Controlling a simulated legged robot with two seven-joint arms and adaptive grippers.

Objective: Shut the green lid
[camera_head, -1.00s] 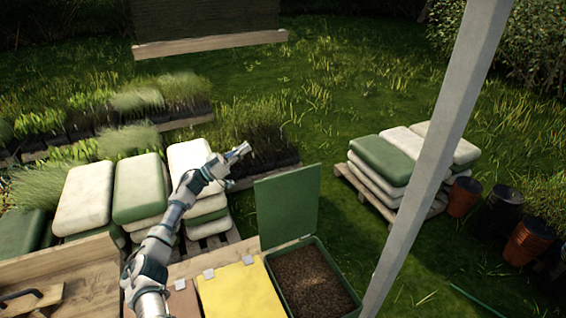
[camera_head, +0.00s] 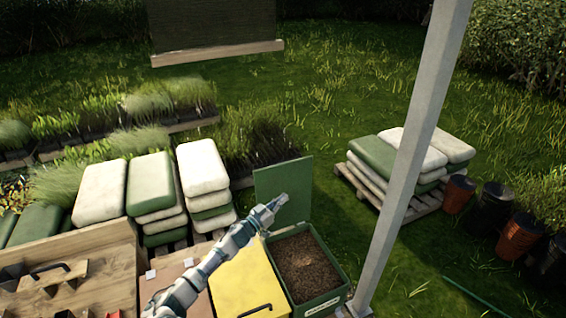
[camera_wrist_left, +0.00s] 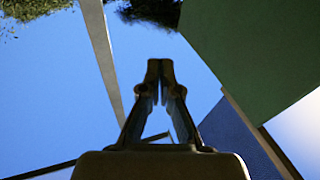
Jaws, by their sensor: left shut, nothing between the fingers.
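The green lid (camera_head: 285,178) stands open and upright at the back edge of the green bin (camera_head: 335,295), which holds brown, soil-like material (camera_head: 306,262). My left gripper (camera_head: 281,199) is shut and empty. In the head view it overlaps the lower left part of the lid; I cannot tell whether it touches. In the left wrist view the closed fingertips (camera_wrist_left: 160,66) point up the picture, with a green panel (camera_wrist_left: 255,50), apparently the lid, to their right and a visible gap between. My right gripper is not in view.
A shut yellow lid (camera_head: 243,280) and a brown lid (camera_head: 175,285) lie left of the green bin. A grey post (camera_head: 412,130) rises just right of it. Stacked sacks (camera_head: 203,166) stand behind. A wooden tray (camera_head: 110,250) is at the left.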

